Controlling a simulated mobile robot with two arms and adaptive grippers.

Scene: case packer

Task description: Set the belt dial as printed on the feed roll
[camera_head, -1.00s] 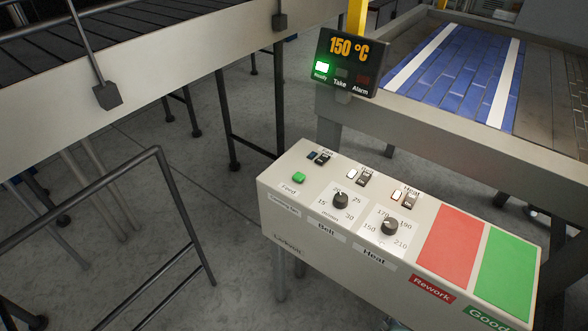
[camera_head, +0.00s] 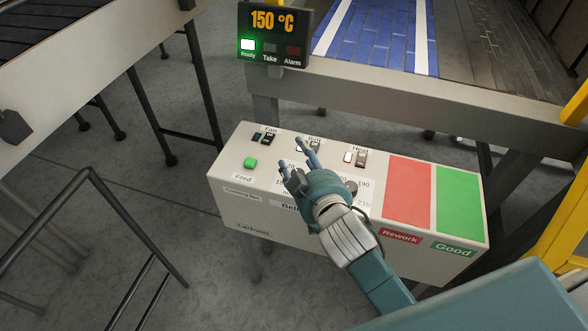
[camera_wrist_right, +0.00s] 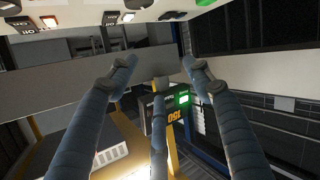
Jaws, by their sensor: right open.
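The control panel (camera_head: 225,160) is a pale box with Fan, Belt and Heat switches on top. My right gripper (camera_head: 299,152) is open and empty over the panel's Belt section. It covers the Belt dial, so the dial's setting is hidden now; part of its printed scale shows beside the fingers. The Heat dial (camera_head: 352,187) shows just right of the gripper. In the right wrist view the open fingers (camera_wrist_right: 159,62) are spread with nothing between them. I cannot tell whether they touch the panel. The feed roll is not identifiable in view. My left gripper is not in view.
A display (camera_head: 273,33) reads 150 °C with its Ready lamp lit. A green Feed button (camera_head: 250,162) is left of the gripper. Red Rework (camera_head: 408,190) and green Good (camera_head: 458,200) pads lie right. A blue-slatted conveyor (camera_head: 375,40) is behind; a dark railing (camera_head: 90,172) stands left.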

